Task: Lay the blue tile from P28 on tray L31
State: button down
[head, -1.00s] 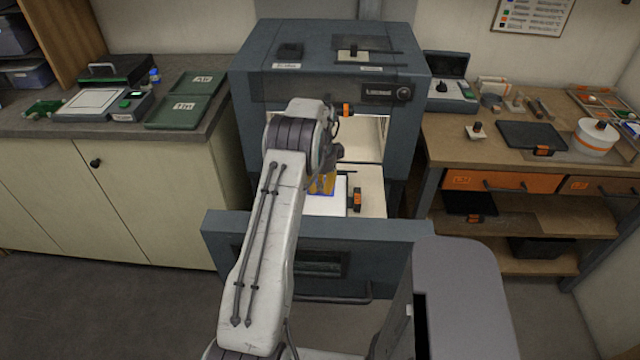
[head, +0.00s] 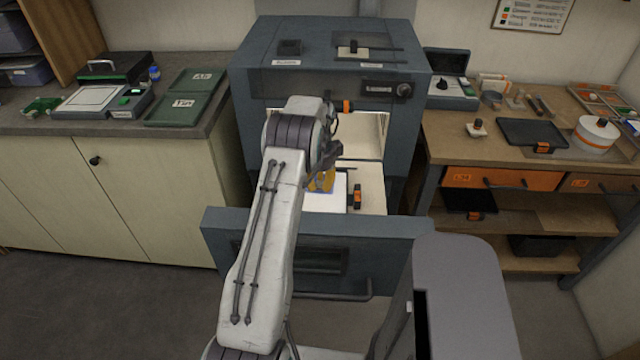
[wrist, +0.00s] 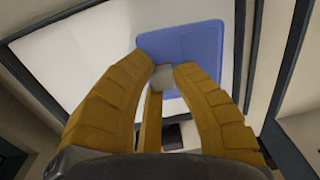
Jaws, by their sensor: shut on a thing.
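My gripper (head: 321,182) reaches down over the pulled-out front of the blue-grey kiln-like cabinet, its yellow fingers mostly hidden behind my arm in the head view. In the wrist view the fingers (wrist: 163,75) are closed around a small pale grip block on the blue tile (wrist: 195,45). The tile is a flat, rounded blue square. It is over a white plate (wrist: 85,55), which also shows in the head view (head: 325,204). I cannot tell whether tile and plate touch. I cannot read a P28 or L31 label.
The blue-grey cabinet (head: 255,90) stands open, its front panel (head: 320,226) pulled out. An orange-and-black clip (head: 357,197) sits at the plate's right side. Green trays (head: 172,109) lie on the left counter. A dark tray (head: 530,131) and a white round container (head: 596,137) are on the right bench.

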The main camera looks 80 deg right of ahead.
dwell(0.3)
jog(key=c, duration=1.1)
grip_release()
jog(key=shift+r, duration=0.1)
jog(key=shift+r+p, duration=2.1)
jog(key=shift+r, duration=1.35)
